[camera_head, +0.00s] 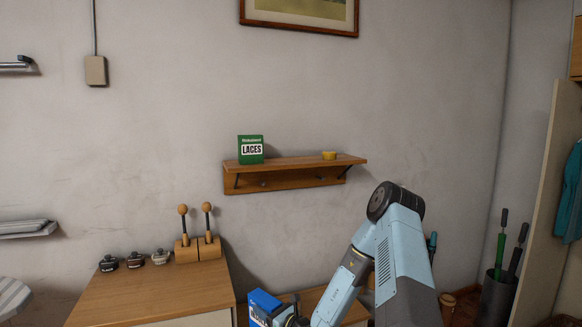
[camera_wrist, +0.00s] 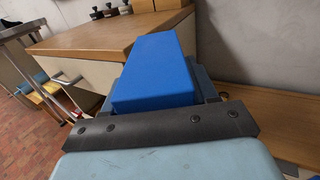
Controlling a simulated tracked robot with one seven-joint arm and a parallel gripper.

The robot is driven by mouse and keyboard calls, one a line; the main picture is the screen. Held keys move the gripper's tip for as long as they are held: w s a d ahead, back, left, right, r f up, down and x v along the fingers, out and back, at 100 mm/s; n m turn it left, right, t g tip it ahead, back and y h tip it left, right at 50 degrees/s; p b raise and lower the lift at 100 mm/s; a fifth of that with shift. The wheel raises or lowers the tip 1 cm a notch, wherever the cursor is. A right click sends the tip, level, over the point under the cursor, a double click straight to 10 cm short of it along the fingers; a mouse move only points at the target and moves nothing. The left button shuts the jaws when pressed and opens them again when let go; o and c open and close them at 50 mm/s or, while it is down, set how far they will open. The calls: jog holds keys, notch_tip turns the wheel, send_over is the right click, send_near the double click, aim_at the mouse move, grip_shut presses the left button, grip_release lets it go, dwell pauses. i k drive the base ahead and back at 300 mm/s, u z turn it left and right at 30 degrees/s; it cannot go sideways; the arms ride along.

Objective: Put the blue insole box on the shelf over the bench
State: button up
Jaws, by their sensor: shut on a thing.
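The blue insole box (camera_head: 264,305) is low in the head view, right of the wooden bench. It fills the middle of the wrist view as a plain blue block (camera_wrist: 156,72). My gripper (camera_wrist: 160,118) is shut on the box; its fingertips are largely hidden. The wooden wall shelf (camera_head: 295,180) is higher up on the wall, well above the box.
The bench (camera_head: 150,293) carries several small dark and white tins (camera_head: 135,260) and a wooden block with two knob-topped handles (camera_head: 197,248). A lower wooden surface (camera_wrist: 275,120) lies at the right in the wrist view. A framed picture (camera_head: 300,18) hangs above the shelf.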

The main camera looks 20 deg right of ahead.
aim_at(293, 161)
jog(key=i, duration=0.9)
jog(key=z, duration=0.1)
